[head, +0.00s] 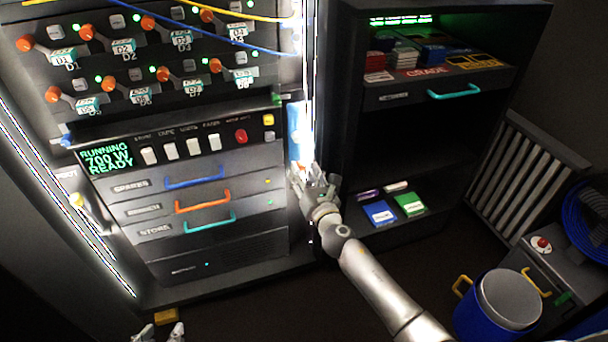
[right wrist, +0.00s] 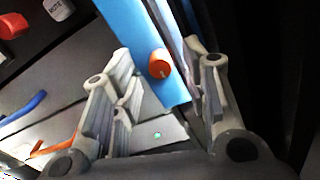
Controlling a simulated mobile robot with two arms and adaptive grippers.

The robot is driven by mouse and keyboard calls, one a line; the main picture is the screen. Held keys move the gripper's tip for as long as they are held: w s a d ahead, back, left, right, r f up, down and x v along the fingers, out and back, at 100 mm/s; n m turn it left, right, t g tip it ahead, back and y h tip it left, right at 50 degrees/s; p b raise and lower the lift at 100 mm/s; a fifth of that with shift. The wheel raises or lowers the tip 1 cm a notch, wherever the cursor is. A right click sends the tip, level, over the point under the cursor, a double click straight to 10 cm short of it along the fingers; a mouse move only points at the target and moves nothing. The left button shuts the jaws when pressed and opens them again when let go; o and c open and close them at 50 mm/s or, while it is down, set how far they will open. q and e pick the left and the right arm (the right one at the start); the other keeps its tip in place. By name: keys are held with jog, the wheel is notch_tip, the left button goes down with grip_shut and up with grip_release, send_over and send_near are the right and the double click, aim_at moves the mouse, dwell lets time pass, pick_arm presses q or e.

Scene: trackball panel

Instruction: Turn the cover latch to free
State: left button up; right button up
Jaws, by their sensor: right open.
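A narrow blue cover (head: 294,122) stands upright at the right edge of the lit rack. In the right wrist view the blue cover (right wrist: 124,32) carries a round orange latch knob (right wrist: 159,64) with a pale mark on it. My right gripper (head: 313,178) is at the lower end of the cover and hides part of it. In the right wrist view the gripper's fingers (right wrist: 160,78) are spread, with the knob between and beyond them, and no contact shows.
The rack has drawers with blue, orange and teal handles (head: 205,222) and a row of switches (head: 180,148) above. A dark shelf unit (head: 400,100) stands right of my right gripper. A blue bin (head: 500,305) is at lower right. Dark floor lies below the rack.

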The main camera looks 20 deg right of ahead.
pick_arm(q)
jog(key=shift+w+d+r, duration=0.1)
jog(key=shift+w+r, duration=0.1)
jog(key=shift+w, duration=0.05)
pick_arm(e)
jog(key=shift+w, duration=0.3)
jog(key=shift+c, duration=0.2)
grip_shut()
